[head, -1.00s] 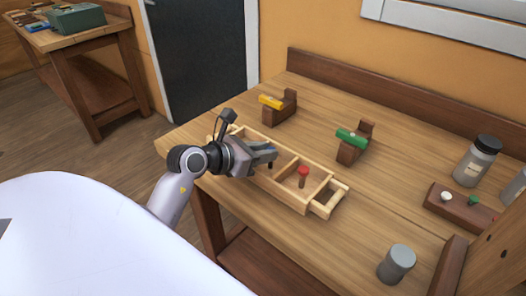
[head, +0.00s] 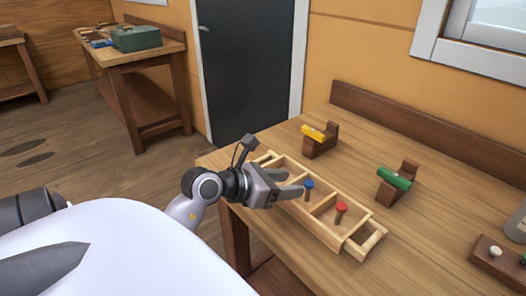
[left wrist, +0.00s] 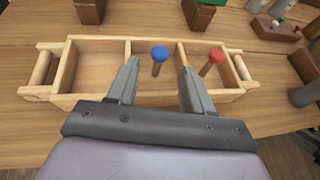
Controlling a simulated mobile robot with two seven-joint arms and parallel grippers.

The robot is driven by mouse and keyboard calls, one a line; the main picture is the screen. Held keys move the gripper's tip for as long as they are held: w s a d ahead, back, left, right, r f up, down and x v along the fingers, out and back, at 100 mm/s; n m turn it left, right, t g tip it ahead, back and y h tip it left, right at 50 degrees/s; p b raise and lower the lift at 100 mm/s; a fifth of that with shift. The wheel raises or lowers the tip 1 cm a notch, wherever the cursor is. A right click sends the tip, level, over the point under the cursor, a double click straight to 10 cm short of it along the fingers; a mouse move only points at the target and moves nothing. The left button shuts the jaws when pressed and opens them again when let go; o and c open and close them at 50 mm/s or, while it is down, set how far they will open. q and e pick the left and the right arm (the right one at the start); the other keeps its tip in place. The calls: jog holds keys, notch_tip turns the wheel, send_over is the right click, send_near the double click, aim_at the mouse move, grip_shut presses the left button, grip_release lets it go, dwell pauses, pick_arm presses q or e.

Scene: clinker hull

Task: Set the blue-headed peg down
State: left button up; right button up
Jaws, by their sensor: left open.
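The blue-headed peg (head: 308,185) stands about upright in the middle compartment of the wooden tray (head: 328,238). It also shows in the left wrist view (left wrist: 159,54), between my spread fingers. My left gripper (head: 300,187) is open over the tray, with its fingertips close to the peg; in the left wrist view (left wrist: 158,70) a gap shows on both sides of the peg. I cannot tell whether the peg's foot sits in a hole. The red-headed peg (head: 341,208) stands in the end compartment nearest the right handle. My right gripper is not in view.
Wooden blocks with a yellow piece (head: 313,133) and a green piece (head: 394,178) stand behind the tray. A block with small knobs (head: 497,257) lies at the right. A low back board (head: 420,125) edges the bench.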

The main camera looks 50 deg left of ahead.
pick_arm(q)
jog(key=v, duration=0.7)
dwell(0.5)
